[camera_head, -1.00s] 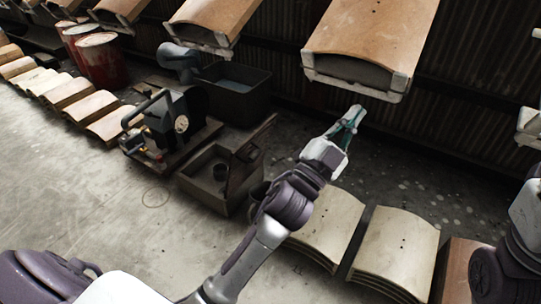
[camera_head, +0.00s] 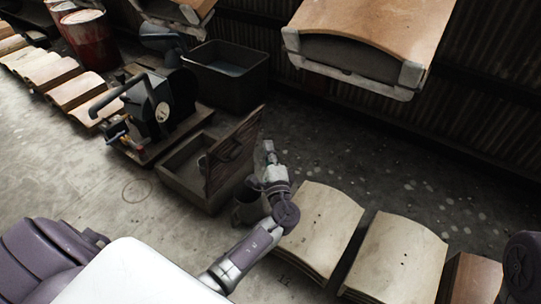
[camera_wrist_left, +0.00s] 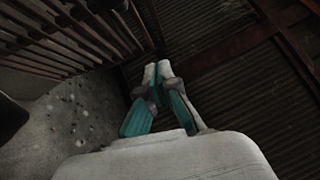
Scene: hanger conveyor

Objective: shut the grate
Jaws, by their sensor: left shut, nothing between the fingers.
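The grate (camera_head: 233,156) is a dark brown slatted panel. In the head view it stands raised, tilted up along the right side of a low open box (camera_head: 182,178). In the wrist view its slats (camera_wrist_left: 72,32) fill the upper left. My left gripper (camera_head: 269,148) is just right of the grate, on its outer side. Its fingertips (camera_wrist_left: 158,66) are together and empty in the wrist view. I cannot tell whether the gripper touches the grate. My right gripper is out of view; only part of that arm shows at the right edge.
A black machine with a gauge (camera_head: 160,108) stands left of the box. A dark bin (camera_head: 228,80) is behind it. Stacks of curved boards (camera_head: 318,228) lie to the right of my left arm. A large board carrier (camera_head: 365,45) hangs above. Floor is clear at the front left.

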